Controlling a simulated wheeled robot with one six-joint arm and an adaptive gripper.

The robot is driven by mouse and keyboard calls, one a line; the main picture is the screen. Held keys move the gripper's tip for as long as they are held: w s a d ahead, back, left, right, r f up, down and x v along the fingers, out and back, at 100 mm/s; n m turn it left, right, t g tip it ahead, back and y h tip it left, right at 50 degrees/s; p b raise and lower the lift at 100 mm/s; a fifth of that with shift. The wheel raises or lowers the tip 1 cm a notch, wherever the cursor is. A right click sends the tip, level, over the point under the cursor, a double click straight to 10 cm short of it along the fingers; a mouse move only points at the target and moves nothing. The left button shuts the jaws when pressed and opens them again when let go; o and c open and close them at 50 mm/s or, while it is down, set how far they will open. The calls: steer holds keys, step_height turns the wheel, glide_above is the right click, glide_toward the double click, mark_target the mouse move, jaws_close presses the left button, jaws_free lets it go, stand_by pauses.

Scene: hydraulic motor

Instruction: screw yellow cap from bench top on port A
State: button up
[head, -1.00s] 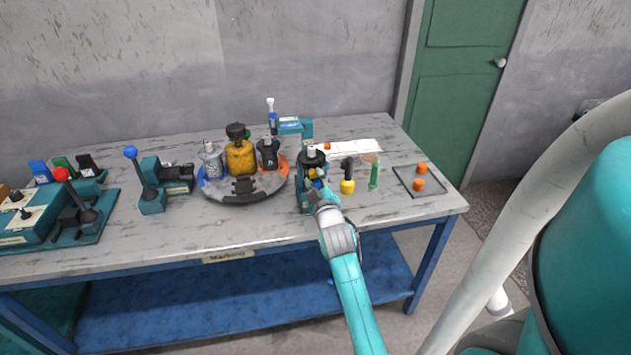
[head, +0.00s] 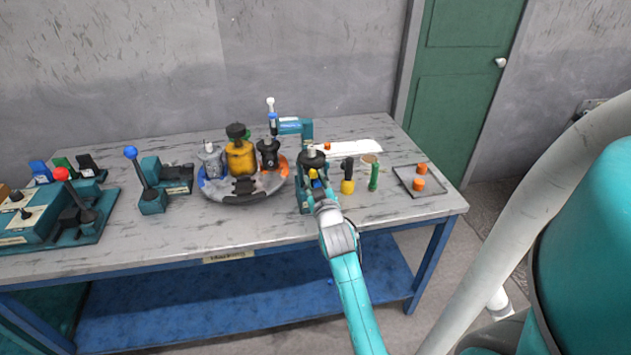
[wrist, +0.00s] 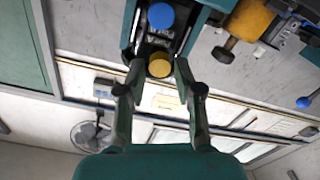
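The black hydraulic motor (head: 312,159) stands in a teal fixture on the bench. In the wrist view a yellow cap (wrist: 159,65) sits at the motor's face, below a blue cap (wrist: 160,17). The yellow cap also shows small in the head view (head: 313,174). My gripper (wrist: 159,68) has one fingertip on each side of the yellow cap, with narrow gaps visible, so it looks open around it. In the head view my gripper (head: 322,195) is in front of the motor and hides its lower part.
A yellow-and-black bottle (head: 347,178) and a green cylinder (head: 373,177) stand right of the motor. A tray (head: 408,189) with orange caps lies farther right. A round turntable (head: 240,194) with motors and a pump is at left. The bench front between them is clear.

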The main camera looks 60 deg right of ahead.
stand_by(0.4)
steer(key=n, duration=0.4)
stand_by(0.4)
jaws_close()
stand_by(0.3)
steer(key=m, duration=0.5)
steer(key=shift+m, duration=0.3)
